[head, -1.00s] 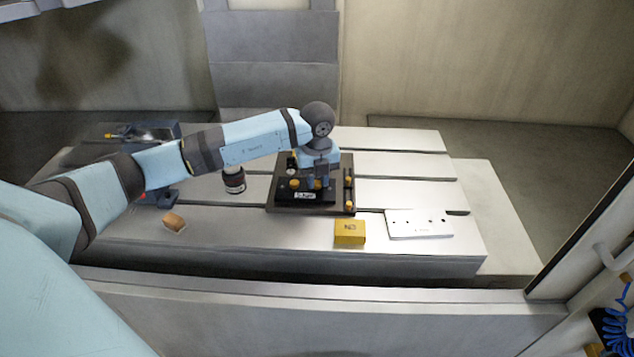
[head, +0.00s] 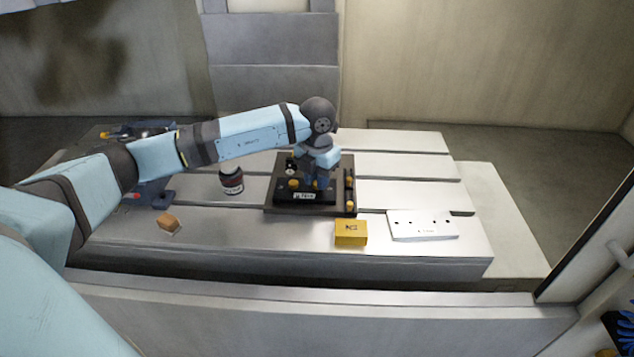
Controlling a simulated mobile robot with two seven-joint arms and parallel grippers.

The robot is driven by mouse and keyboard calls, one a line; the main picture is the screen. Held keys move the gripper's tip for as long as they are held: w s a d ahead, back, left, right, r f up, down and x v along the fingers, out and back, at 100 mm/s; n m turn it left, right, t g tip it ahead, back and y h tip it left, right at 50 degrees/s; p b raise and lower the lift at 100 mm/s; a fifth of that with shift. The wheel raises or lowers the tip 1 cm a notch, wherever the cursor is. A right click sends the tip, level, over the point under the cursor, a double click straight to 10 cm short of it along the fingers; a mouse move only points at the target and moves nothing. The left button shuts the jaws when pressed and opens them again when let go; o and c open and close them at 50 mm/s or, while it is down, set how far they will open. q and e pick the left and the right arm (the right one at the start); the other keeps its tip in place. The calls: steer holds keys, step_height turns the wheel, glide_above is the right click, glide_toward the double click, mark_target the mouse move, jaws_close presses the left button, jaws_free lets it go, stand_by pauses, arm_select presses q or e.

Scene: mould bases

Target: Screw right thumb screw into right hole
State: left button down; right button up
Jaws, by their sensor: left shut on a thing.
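A black mould base (head: 271,208) sits near the middle of the slotted metal table. My left gripper (head: 319,184) points down over the right part of the base and is shut on the right thumb screw, which is mostly hidden by the fingers. I cannot tell how deep it sits in the right hole, which is hidden too. Another orange thumb screw (head: 294,184) stands on the base to the left of my gripper. My right gripper is not in view.
A yellow box (head: 350,234) and a white plate with holes (head: 422,226) lie in front and to the right. A brown block (head: 169,223) lies at the front left.

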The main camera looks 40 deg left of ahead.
arm_select(q)
steer(key=shift+s+f, duration=0.1)
steer(key=shift+f, duration=0.05)
steer(key=shift+f+m+b, duration=0.15)
steer(key=shift+m+b, duration=0.25)
steer(key=shift+m, duration=0.3)
steer(key=m+b, duration=0.2)
steer(key=m, duration=0.2)
steer(key=shift+f+m, duration=0.1)
steer(key=shift+m, duration=0.3)
steer(key=m+b, duration=0.1)
steer(key=m, duration=0.2)
steer(key=m+b, duration=0.1)
steer(key=m, duration=0.1)
steer(key=shift+f+m+b, duration=0.1)
steer(key=shift+m+b, duration=0.2)
steer(key=m+b, duration=0.1)
steer(key=m, duration=0.3)
steer(key=shift+m+b, duration=0.3)
steer(key=shift+b, duration=0.05)
steer(key=shift+m, duration=0.9)
